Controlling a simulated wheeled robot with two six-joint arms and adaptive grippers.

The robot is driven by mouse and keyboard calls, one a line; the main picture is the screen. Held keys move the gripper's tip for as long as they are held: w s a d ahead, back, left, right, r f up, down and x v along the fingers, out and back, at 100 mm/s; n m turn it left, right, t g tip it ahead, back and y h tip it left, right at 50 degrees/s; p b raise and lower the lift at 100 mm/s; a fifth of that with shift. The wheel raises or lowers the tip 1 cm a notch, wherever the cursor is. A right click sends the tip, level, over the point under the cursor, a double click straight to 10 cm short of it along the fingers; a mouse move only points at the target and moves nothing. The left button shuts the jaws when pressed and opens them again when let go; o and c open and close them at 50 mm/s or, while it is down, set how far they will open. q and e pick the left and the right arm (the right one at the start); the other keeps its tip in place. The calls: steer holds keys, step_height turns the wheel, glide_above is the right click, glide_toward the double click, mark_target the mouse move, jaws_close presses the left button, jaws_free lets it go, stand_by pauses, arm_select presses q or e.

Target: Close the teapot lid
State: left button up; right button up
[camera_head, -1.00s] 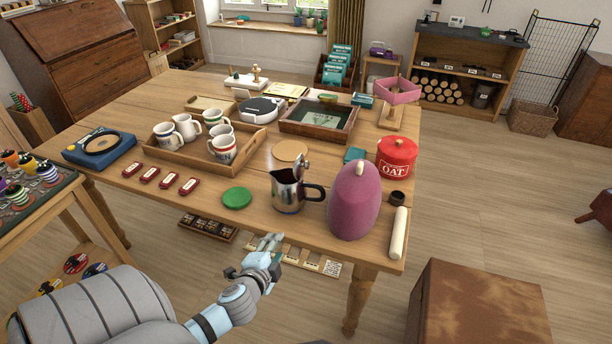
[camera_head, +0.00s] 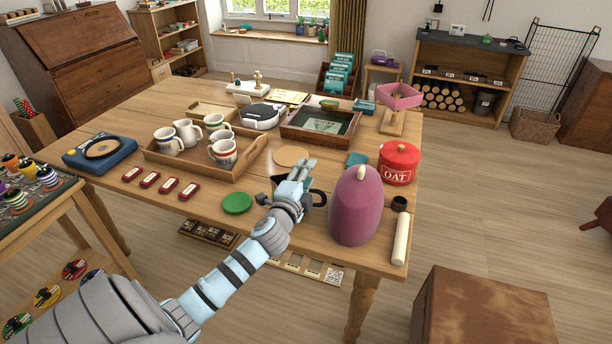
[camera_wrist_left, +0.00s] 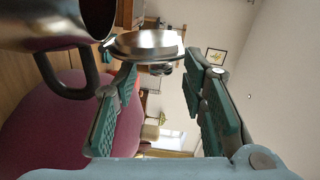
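The shiny metal teapot with a black handle shows at the upper left in the left wrist view (camera_wrist_left: 45,22). Its round metal lid (camera_wrist_left: 145,42) stands raised off the pot mouth. In the head view my arm hides most of the teapot; part of its dark handle (camera_head: 319,197) shows at the table's front. My left gripper (camera_head: 304,166) is over the teapot. In the left wrist view its fingers (camera_wrist_left: 160,75) are apart, with the lid just beyond the tips. I cannot tell whether they touch it. My right gripper is not in view.
A purple tea cosy (camera_head: 355,208) stands close right of the teapot. A green disc (camera_head: 237,203) lies to the left and a round cork mat (camera_head: 291,156) behind. A red oat tin (camera_head: 398,164) and a rolling pin (camera_head: 402,238) are farther right.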

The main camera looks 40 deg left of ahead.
arm_select(q)
steer(key=shift+c, duration=0.6)
jaws_close()
steer(key=shift+a, duration=0.1)
steer(key=n, duration=0.1)
steer(key=a+n+b, duration=0.1)
steer(key=n, duration=0.1)
steer(key=shift+s+a, duration=0.2)
steer(key=shift+s, duration=0.1)
steer(key=n+b, duration=0.1)
steer(key=a+n, duration=0.1)
steer(key=shift+s+a+n+h+b, duration=0.1)
steer(key=shift+s+n+h+b, duration=0.15)
steer(key=shift+n+h+b, duration=0.1)
steer(key=shift+s+a+f+n+t+b, duration=0.25)
steer(key=shift+a+f+n+b, duration=0.3)
steer(key=shift+n+b, duration=0.9)
steer(key=shift+s+a+f+n+t+b, duration=0.2)
steer(key=shift+a+f+n+b, duration=0.55)
steer(key=shift+n, duration=1.15)
steer(key=shift+s+a+f+n+t+b, duration=0.15)
steer(key=shift+s+a+n+b, duration=0.25)
steer(key=shift+n+b, duration=1.15)
